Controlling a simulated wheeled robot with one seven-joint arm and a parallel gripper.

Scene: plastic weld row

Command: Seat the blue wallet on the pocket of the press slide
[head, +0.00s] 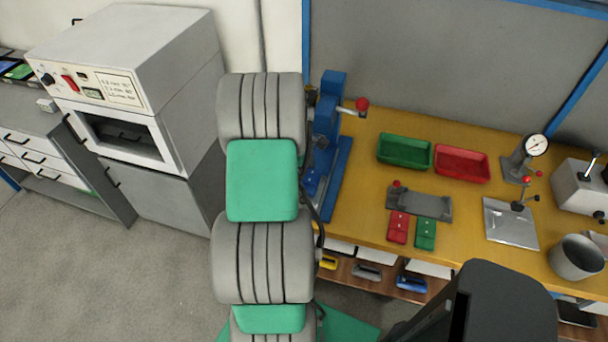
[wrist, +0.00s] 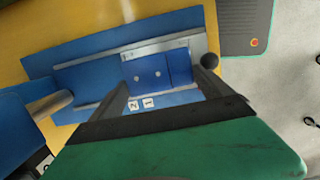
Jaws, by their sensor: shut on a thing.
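The blue wallet (wrist: 147,73) shows in the wrist view as a flat blue piece with two small pale dots. My gripper (wrist: 163,80) has its dark fingers on either side of it and is shut on it. The wallet lies over the press slide (wrist: 196,45), a plate with silver edges on a blue base. I cannot tell whether it rests in the pocket or hovers just above it. Labels reading 2 and 1 show beside it. In the head view the blue press (head: 328,130) stands behind my arm, which hides my gripper and the wallet.
The yellow bench (head: 365,190) carries a green bin (head: 404,151), a red bin (head: 462,163), a grey fixture (head: 425,205), red and green pieces, and a dial gauge (head: 536,145).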

